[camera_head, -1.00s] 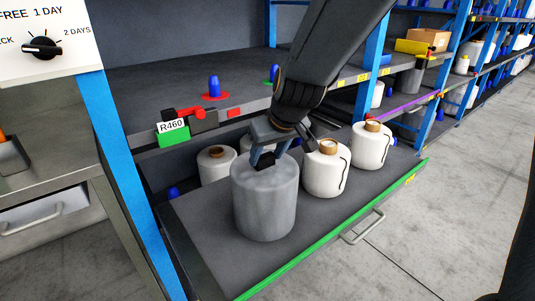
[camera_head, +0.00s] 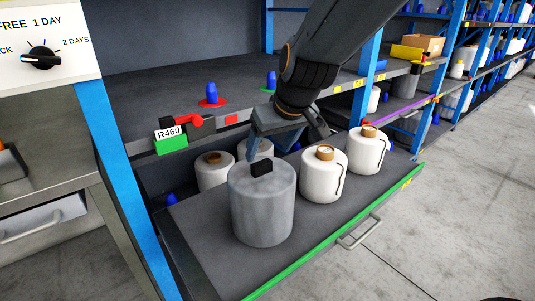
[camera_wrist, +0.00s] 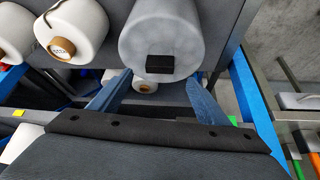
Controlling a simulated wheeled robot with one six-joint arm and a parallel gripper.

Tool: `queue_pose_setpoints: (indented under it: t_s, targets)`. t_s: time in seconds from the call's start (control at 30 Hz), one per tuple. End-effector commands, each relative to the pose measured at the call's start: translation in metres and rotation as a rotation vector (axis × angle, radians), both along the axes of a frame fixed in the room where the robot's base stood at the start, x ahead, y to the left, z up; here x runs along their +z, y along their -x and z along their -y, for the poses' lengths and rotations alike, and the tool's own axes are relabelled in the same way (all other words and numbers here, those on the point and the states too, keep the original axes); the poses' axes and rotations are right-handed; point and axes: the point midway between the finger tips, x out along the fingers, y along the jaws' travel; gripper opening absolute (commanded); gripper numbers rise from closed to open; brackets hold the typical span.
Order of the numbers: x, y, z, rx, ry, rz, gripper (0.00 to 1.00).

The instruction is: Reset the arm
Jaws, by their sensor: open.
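My gripper (camera_head: 270,148) is open and empty, with its two blue fingers apart. It is just behind and above a large grey cylinder (camera_head: 262,212) that stands upright at the left of the pulled-out shelf tray (camera_head: 335,225). The cylinder has a black block (camera_head: 261,168) on top, clear of the fingers. In the wrist view, the fingers of my gripper (camera_wrist: 158,88) spread wide below the grey cylinder (camera_wrist: 165,30) and its black block (camera_wrist: 160,64). Part of the tray behind my gripper is hidden.
Two white bobbins (camera_head: 323,175) (camera_head: 368,150) stand right of the cylinder. More white bobbins (camera_head: 214,170) stand behind it. A blue rack post (camera_head: 125,190) rises at left. The upper shelf (camera_head: 170,95) holds blue pegs (camera_head: 211,92). Open floor (camera_head: 450,230) lies right.

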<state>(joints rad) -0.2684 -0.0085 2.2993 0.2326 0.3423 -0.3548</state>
Motion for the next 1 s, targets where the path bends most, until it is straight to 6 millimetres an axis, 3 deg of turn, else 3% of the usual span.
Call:
queue_pose_setpoints:
  t_s: [0.2,0.47,0.57,0.8,0.9,1.0]
  targets:
    - [0.008,0.005,0.002,0.0,0.001,-0.001,0.7]
    - [0.001,0.011,0.012,-0.021,0.006,-0.027,0.7]
    - [-0.017,0.033,0.037,-0.079,0.021,-0.104,0.7]
    - [-0.069,0.125,0.116,-0.298,0.072,-0.372,0.7]
    - [-0.081,0.157,0.135,-0.367,0.09,-0.453,0.7]
    - [-0.087,0.176,0.147,-0.408,0.1,-0.501,0.7]
